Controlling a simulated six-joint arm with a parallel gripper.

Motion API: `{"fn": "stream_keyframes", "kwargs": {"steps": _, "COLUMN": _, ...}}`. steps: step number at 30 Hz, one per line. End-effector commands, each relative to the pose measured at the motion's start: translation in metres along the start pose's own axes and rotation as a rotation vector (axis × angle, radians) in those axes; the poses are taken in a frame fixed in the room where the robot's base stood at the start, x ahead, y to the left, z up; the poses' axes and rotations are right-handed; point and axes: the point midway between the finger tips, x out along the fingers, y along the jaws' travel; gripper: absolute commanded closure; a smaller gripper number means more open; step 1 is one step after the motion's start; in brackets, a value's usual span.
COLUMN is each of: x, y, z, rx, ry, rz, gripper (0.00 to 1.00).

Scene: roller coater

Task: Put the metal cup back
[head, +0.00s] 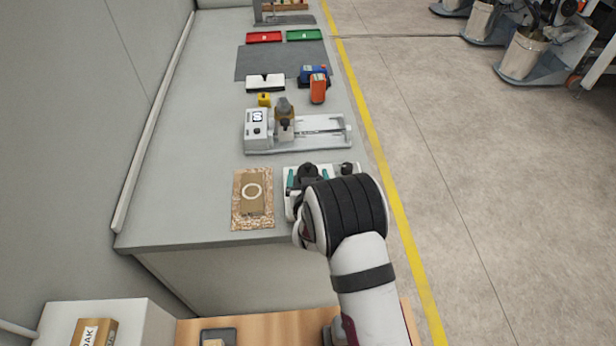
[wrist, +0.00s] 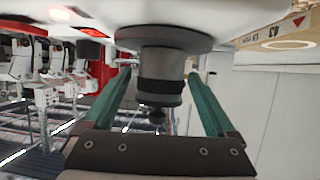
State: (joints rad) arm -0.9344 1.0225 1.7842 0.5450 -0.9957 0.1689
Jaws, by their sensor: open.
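My gripper (wrist: 160,105) is open, its two teal fingers on either side of a grey cylindrical piece (wrist: 162,70) with a black band and a wide flange, which looks like the metal cup. The wrist view shows it upside down, against a white surface. Gaps show between the piece and both fingers. In the head view my gripper (head: 308,177) is low over a white tray (head: 290,208) at the bench's near right edge, with a dark round top (head: 307,171) between the fingers. My wrist hides much of the tray.
A brown board with a white ring (head: 254,192) lies left of the tray. Behind stands a white coater machine (head: 262,145) with a dark-topped part (head: 284,110) on it. Orange (head: 318,90) and blue (head: 308,71) items sit farther back. The bench's left side is clear.

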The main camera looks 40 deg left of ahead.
Motion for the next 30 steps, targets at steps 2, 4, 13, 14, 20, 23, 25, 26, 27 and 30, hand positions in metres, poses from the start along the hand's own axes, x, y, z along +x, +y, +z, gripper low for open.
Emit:
{"fn": "stream_keyframes", "kwargs": {"steps": 2, "x": -0.004, "y": 0.000, "z": -0.003, "rx": 0.000, "ry": 0.000, "rz": 0.000, "gripper": 0.09}}
{"fn": "stream_keyframes", "kwargs": {"steps": 4, "x": -0.016, "y": -0.001, "z": -0.003, "rx": -0.001, "ry": 0.000, "rz": -0.001, "gripper": 0.09}}
{"fn": "stream_keyframes", "kwargs": {"steps": 13, "x": -0.092, "y": -0.001, "z": -0.002, "rx": -0.002, "ry": 0.000, "rz": -0.002, "gripper": 0.09}}
{"fn": "stream_keyframes", "kwargs": {"steps": 14, "x": -0.098, "y": 0.000, "z": -0.003, "rx": 0.000, "ry": 0.000, "rz": -0.001, "gripper": 0.09}}
{"fn": "stream_keyframes", "kwargs": {"steps": 20, "x": -0.120, "y": 0.000, "z": -0.002, "rx": 0.000, "ry": 0.000, "rz": -0.001, "gripper": 0.09}}
{"fn": "stream_keyframes", "kwargs": {"steps": 23, "x": -0.122, "y": 0.001, "z": -0.003, "rx": 0.002, "ry": 0.000, "rz": 0.001, "gripper": 0.09}}
{"fn": "stream_keyframes", "kwargs": {"steps": 25, "x": -0.122, "y": 0.013, "z": -0.007, "rx": 0.037, "ry": -0.026, "rz": 0.022, "gripper": 0.09}}
{"fn": "stream_keyframes", "kwargs": {"steps": 26, "x": -0.124, "y": 0.025, "z": -0.011, "rx": 0.069, "ry": -0.051, "rz": 0.041, "gripper": 0.09}}
{"fn": "stream_keyframes", "kwargs": {"steps": 27, "x": -0.130, "y": 0.047, "z": -0.017, "rx": 0.131, "ry": -0.104, "rz": 0.076, "gripper": 0.09}}
{"fn": "stream_keyframes", "kwargs": {"steps": 30, "x": -0.171, "y": 0.113, "z": -0.026, "rx": 0.332, "ry": -0.296, "rz": 0.178, "gripper": 0.09}}
